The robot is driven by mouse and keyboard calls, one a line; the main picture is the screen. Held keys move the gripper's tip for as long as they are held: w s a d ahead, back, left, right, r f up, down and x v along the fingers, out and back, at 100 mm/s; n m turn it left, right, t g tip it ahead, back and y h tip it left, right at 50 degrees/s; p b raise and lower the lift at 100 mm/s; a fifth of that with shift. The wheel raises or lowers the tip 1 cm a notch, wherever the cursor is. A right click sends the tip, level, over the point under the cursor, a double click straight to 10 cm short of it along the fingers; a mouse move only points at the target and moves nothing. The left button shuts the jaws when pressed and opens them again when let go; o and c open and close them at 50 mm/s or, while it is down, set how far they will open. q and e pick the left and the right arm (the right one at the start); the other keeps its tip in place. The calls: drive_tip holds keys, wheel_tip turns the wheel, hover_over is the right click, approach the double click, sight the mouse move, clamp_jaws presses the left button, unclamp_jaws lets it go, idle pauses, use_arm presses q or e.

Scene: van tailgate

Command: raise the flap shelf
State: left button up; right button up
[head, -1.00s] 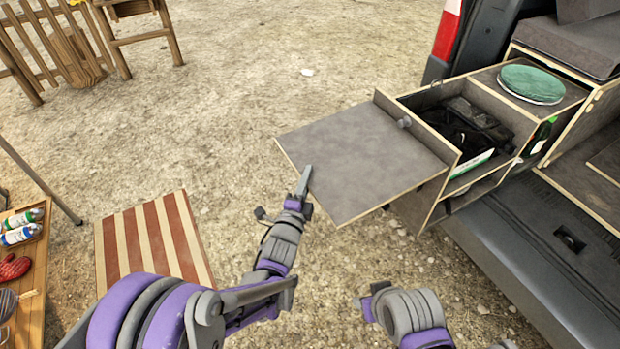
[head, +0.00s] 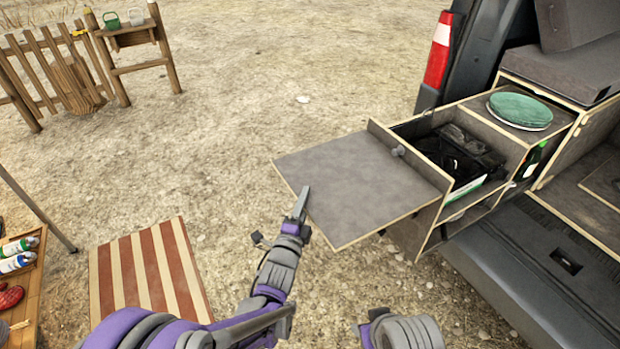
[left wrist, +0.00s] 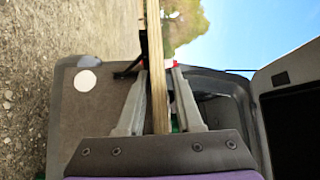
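The flap shelf (head: 350,185) is a grey panel with pale wooden edges. In the head view it lies about level, sticking out to the left of the drawer unit's end board. My left gripper (head: 301,203) is at its near left edge. In the left wrist view the flap's edge (left wrist: 155,60) runs between the two fingers of this gripper (left wrist: 159,72). The fingers stand apart, one on each side of the board, with a gap showing beside it. My right forearm shows at the bottom of the head view; its fingers are out of sight.
The drawer unit (head: 480,115) on the van's tailgate holds a dark bag (head: 455,155), and a green round item (head: 520,108) lies on top. A striped mat (head: 150,270) and a wooden table with bottles (head: 18,255) are at left. Open gravel lies beyond the flap.

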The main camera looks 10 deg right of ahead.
use_arm(q)
drive_tip(key=r+b+v, duration=0.1)
drive_tip(key=v, duration=1)
drive_tip(key=shift+f, duration=0.3)
drive_tip(key=shift+s, duration=0.1)
